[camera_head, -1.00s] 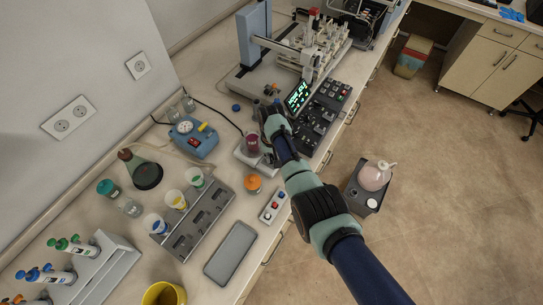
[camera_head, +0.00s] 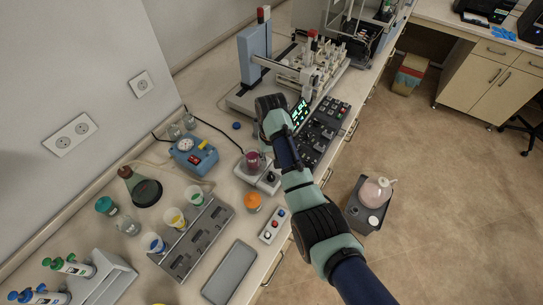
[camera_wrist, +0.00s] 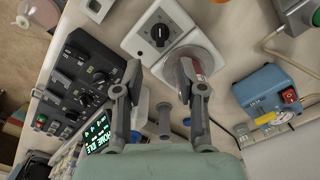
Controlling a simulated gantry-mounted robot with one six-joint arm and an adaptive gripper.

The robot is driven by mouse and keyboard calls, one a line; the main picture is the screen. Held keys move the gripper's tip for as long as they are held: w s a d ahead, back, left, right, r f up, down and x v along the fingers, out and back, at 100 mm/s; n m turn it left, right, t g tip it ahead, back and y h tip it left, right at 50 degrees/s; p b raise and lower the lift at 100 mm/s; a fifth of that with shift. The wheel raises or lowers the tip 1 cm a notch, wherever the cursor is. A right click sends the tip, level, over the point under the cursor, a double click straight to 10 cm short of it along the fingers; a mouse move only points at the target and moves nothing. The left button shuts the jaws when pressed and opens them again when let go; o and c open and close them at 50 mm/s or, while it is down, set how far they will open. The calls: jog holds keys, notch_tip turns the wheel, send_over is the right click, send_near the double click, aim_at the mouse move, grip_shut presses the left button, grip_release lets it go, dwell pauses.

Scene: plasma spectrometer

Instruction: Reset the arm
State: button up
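My gripper (camera_wrist: 160,80) is open in the wrist view, with its two grey fingers apart and nothing held between them. In the head view my arm (camera_head: 300,190) reaches up over the bench, and its fingers are hidden behind the wrist. A beaker of dark red liquid (camera_head: 253,160) stands on a white stirrer plate just left of the arm. In the wrist view the beaker (camera_wrist: 186,75) is partly behind the right finger; I see no grip on it. The stirrer's black knob (camera_wrist: 160,33) lies beyond the fingertips.
A black control panel (camera_head: 318,133) with a green display is right of the wrist. A blue device (camera_head: 193,148) and a cup rack (camera_head: 205,232) are to the left. The blue-grey spectrometer frame (camera_head: 255,57) stands behind. Open floor (camera_head: 440,210) lies to the right.

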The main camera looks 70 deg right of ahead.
jog(key=shift+r, duration=0.75)
